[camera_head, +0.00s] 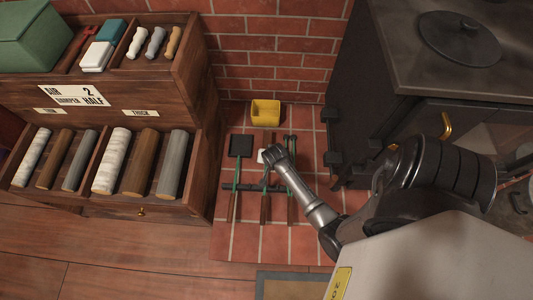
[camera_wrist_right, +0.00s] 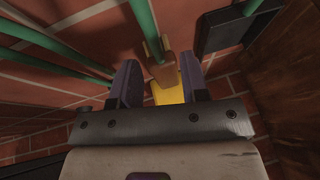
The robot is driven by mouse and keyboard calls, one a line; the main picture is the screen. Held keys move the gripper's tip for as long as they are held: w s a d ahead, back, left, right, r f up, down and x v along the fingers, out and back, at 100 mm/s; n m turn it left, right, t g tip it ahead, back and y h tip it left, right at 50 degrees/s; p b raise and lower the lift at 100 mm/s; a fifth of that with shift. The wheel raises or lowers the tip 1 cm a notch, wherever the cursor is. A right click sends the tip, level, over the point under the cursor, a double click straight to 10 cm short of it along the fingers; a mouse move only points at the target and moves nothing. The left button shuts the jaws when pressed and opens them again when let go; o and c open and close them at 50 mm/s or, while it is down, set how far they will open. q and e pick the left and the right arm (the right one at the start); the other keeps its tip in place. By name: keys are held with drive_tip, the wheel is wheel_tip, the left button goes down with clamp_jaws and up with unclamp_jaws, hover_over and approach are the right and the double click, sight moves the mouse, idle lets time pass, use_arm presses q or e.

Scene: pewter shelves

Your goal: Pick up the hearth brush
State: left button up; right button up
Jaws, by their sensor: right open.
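The hearth brush looks to be the middle of the hanging hearth tools, with a wooden handle (camera_head: 264,208), a green shaft and a brown head largely hidden behind my gripper in the head view. My right gripper (camera_head: 270,154) is at the upper part of this tool. In the right wrist view its open fingers (camera_wrist_right: 160,62) stand on either side of the brush's brown block (camera_wrist_right: 157,68) and green rod. I cannot tell whether they touch it. My left gripper is in neither view.
A black shovel (camera_head: 241,146) hangs left of the brush, and another green-shafted tool (camera_head: 291,176) hangs close on its right. A yellow container (camera_head: 265,111) stands by the brick wall. A wooden shelf unit (camera_head: 206,160) is at left, a dark stove (camera_head: 352,100) at right.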

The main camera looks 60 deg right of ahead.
drive_tip(key=x, duration=0.1)
drive_tip(key=b+x, duration=0.2)
drive_tip(key=shift+s+d+f, duration=0.1)
drive_tip(key=shift+s+f, duration=0.05)
drive_tip(key=shift+f, duration=0.3)
drive_tip(key=shift+w+d+f+b, duration=0.15)
drive_tip(key=shift+w+f+b, duration=0.05)
drive_tip(key=shift+f+b, duration=0.2)
drive_tip(key=shift+r, duration=0.1)
drive_tip(key=c, duration=0.7)
clamp_jaws()
